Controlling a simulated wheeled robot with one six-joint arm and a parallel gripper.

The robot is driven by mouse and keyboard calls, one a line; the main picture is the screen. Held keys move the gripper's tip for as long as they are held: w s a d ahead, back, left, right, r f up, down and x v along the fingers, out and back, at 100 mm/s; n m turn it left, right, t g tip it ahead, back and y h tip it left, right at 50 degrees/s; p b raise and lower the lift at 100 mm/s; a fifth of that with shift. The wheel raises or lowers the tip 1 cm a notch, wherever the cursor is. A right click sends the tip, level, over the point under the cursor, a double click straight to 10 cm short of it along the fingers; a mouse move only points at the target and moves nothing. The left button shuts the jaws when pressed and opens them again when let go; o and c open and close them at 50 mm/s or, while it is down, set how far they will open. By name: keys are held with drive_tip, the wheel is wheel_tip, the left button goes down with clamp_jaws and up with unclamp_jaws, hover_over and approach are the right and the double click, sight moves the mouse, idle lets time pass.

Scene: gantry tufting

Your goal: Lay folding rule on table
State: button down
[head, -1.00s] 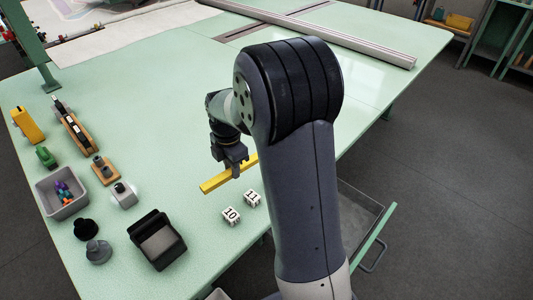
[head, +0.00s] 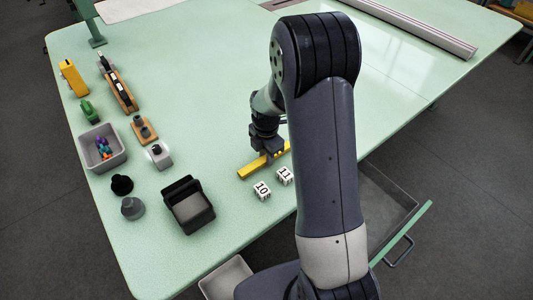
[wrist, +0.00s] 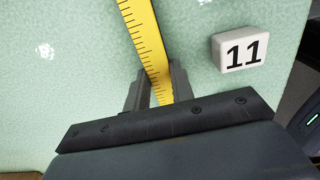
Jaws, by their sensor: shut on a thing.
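The folding rule (head: 254,166) is a yellow bar with black marks. My gripper (head: 269,155) is shut on it from above, over the pale green table (head: 210,90). In the wrist view the rule (wrist: 147,40) runs up between the two fingers of my gripper (wrist: 158,90), which press on its sides. It lies flat and very low over the tabletop; I cannot tell whether it touches. Part of the rule is hidden behind my gripper and arm.
White blocks numbered 10 (head: 262,191) and 11 (head: 285,175) stand just in front of the rule. A black open box (head: 188,205), a grey bin (head: 103,147) and small tools sit to the left. The tabletop behind the rule is clear.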

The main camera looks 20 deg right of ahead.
drive_tip(key=shift+f, duration=0.2)
drive_tip(key=c, duration=1.2)
unclamp_jaws()
drive_tip(key=shift+r, duration=0.2)
wheel_tip(320, 180, up, 12)
